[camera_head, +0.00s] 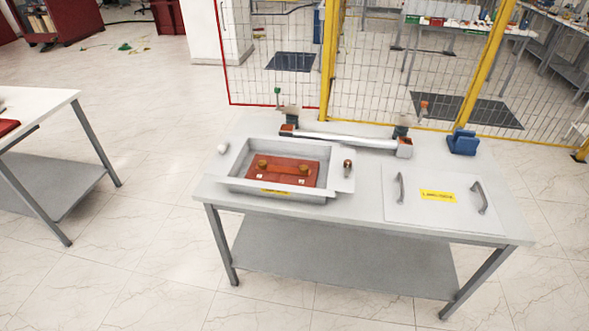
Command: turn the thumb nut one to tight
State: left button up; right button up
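A grey metal box (240,164), open at the top, sits on the left half of the table. A reddish-brown block (284,171) lies inside it. Two brass-coloured knob-like parts stand on the block, a left one (262,164) and a right one (304,170); they may be thumb nuts, but they are too small to tell. A small brown and metal part (347,167) stands just right of the box's opening. Neither of my grippers is in view.
A grey table (350,215) carries everything. A flat lid with two handles (437,211) lies at the right. A white bar fixture (345,141) runs along the back, with a blue object (463,142) right of it. A wire fence (385,70) stands behind.

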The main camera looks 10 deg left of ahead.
aim_at(263, 164)
jog(key=i+j+z, duration=0.25)
jog(key=j, duration=0.25)
jog(key=j+z, duration=0.25)
jog(key=j, duration=0.25)
jog(key=i+j+z, duration=0.1)
jog(key=j+z, duration=0.15)
jog(key=j, duration=0.3)
